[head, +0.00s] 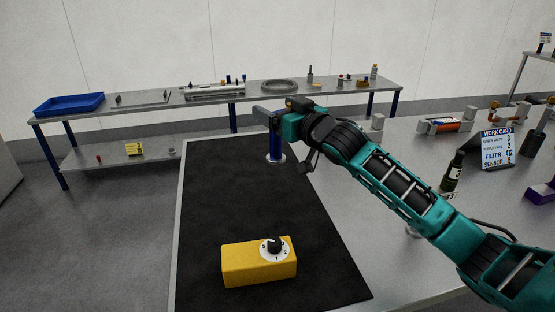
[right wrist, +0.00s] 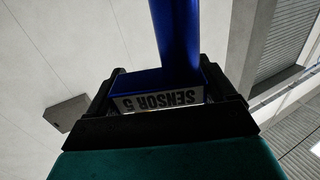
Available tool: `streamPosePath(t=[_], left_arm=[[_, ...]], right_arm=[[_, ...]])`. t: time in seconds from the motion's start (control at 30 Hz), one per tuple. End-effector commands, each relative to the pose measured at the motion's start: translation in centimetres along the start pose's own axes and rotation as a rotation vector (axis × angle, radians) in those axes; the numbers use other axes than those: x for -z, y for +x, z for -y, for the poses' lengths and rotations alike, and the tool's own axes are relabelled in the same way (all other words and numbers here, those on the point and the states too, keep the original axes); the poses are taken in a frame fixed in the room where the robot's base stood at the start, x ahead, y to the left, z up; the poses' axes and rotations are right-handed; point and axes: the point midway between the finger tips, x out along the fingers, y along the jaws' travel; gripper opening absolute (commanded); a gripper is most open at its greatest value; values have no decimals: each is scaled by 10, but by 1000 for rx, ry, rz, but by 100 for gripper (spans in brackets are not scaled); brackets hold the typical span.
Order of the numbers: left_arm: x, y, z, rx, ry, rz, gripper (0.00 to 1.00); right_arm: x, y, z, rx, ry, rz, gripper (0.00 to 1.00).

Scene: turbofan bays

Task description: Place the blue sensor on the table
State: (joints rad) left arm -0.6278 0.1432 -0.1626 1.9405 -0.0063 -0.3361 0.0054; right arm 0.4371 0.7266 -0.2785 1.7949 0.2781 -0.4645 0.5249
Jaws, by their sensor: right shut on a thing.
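The blue sensor (head: 275,144) is upright, with a grey disc at its lower end, over the far part of the black mat (head: 215,200) on the table (head: 395,175). I cannot tell whether the disc touches the mat. My right gripper (head: 270,117) is shut on the sensor's upper end. In the right wrist view the sensor (right wrist: 176,40) sits between the jaws of the right gripper (right wrist: 165,95), and its label reads "SENSOR 5". My left gripper is not in view.
A yellow box with a dial (head: 258,264) sits on the near mat. A work card (head: 496,148), a dark bottle (head: 452,174) and other parts stand on the right. A back bench (head: 215,97) holds a blue tray (head: 69,104). The mat around the sensor is mostly clear.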

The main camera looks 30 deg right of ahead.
Motion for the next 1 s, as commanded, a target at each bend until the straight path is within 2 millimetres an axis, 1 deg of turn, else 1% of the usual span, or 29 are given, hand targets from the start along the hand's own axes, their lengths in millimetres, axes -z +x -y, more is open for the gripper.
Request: streamPosePath(t=[0.03, 0.1, 0.2, 0.3, 0.47, 0.7, 1.0], left_arm=[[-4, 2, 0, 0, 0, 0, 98], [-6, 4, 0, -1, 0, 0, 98], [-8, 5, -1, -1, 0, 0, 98], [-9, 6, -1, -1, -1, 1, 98], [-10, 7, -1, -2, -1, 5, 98], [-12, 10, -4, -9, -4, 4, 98], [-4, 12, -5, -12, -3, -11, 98]], right_arm=[[-18, 0, 0, -1, 4, 3, 46], [-34, 0, 0, 0, 4, 2, 46], [-51, 0, 0, 0, 3, 0, 46], [-60, 0, 0, 0, 2, -3, 46], [-70, 0, 0, 0, 2, -2, 46], [-105, 0, 0, -1, 2, -1, 46], [-106, 0, 0, 0, 0, -4, 46]])
